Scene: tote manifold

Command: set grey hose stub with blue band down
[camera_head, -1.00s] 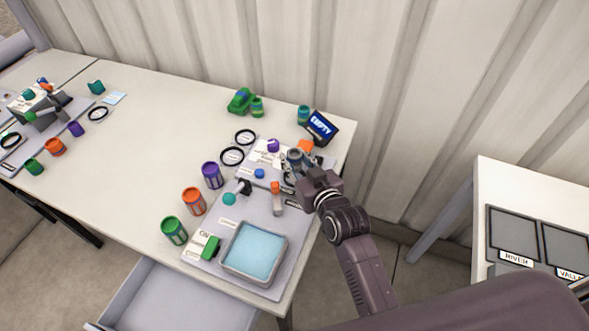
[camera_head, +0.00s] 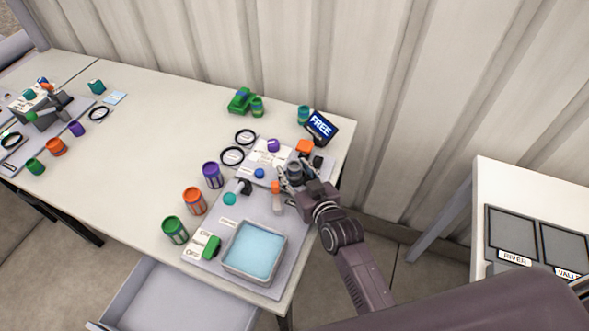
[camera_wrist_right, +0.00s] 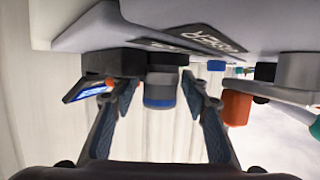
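The grey hose stub with blue band (camera_wrist_right: 160,90) stands between the fingers of my right gripper (camera_wrist_right: 158,98) in the right wrist view. A gap shows on each side of it, so the gripper is open around it. The stub's far end meets a dark round piece by the board's edge; the exact contact is hard to tell. In the head view the stub (camera_head: 295,172) is upright over the right part of the grey board (camera_head: 245,210), partly covered by my right gripper (camera_head: 290,182). My left gripper is not in view.
A screen reading FREE (camera_head: 320,127) stands behind. An orange block (camera_head: 304,146) and a black block (camera_head: 318,161) are close by the gripper. An orange-topped post (camera_head: 276,188) stands left of it. A blue-filled tray (camera_head: 254,250) is in front. The table's left middle is clear.

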